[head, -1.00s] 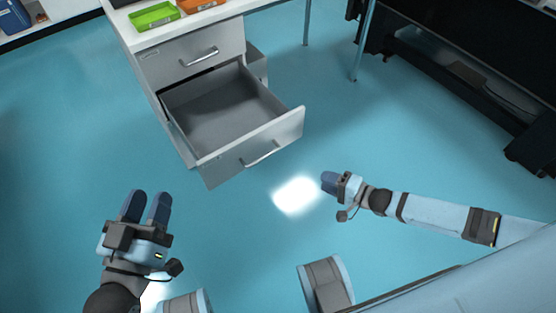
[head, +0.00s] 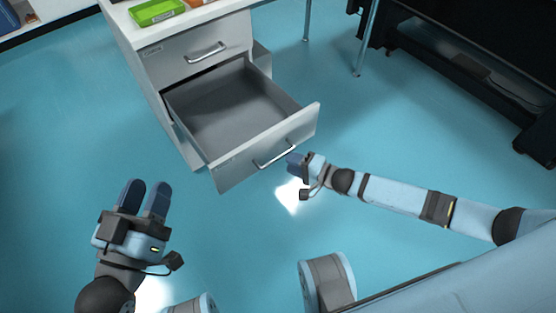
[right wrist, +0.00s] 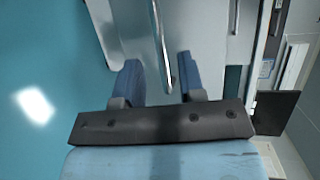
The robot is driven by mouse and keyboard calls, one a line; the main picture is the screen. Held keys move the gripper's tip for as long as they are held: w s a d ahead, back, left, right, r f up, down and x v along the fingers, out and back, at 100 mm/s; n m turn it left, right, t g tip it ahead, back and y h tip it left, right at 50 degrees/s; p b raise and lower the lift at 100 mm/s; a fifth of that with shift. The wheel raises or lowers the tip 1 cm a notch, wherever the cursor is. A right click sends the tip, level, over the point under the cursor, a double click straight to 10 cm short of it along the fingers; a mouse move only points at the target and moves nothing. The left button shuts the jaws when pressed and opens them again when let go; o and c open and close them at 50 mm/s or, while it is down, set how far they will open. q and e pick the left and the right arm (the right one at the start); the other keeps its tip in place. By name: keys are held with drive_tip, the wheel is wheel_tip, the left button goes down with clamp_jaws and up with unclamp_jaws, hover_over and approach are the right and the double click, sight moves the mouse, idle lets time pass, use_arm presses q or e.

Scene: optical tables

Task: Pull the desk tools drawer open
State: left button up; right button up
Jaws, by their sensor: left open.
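A white drawer unit under a desk has a closed upper drawer (head: 190,53) and a lower drawer (head: 270,148) that stands well out and looks empty. Labels on both fronts are too small to read, so I cannot tell which is the desk tools drawer. My right gripper (head: 293,163) is at the lower drawer's handle (head: 275,153). In the right wrist view the handle (right wrist: 159,45) runs between the spread fingers of the right gripper (right wrist: 160,82), with gaps beside it. My left gripper (head: 145,197) is open and empty, over the floor at lower left.
A green tray (head: 157,12) lies on the desk top (head: 180,26) above the drawers. A dark bench (head: 470,65) stands at the upper right. The blue floor (head: 225,235) in front of the drawer unit is clear.

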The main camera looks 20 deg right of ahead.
sight(280, 158)
drive_tip(key=b+x, duration=0.1)
drive_tip(key=x, duration=0.4)
drive_tip(key=shift+w+a+f, duration=0.1)
drive_tip(key=shift+w, duration=0.05)
use_arm(q)
wheel_tip(280, 158, down, 3)
drive_tip(key=shift+w+d+r+g, duration=0.1)
drive_tip(key=shift+g, duration=0.5)
use_arm(e)
drive_tip(key=shift+w, duration=0.1)
clamp_jaws()
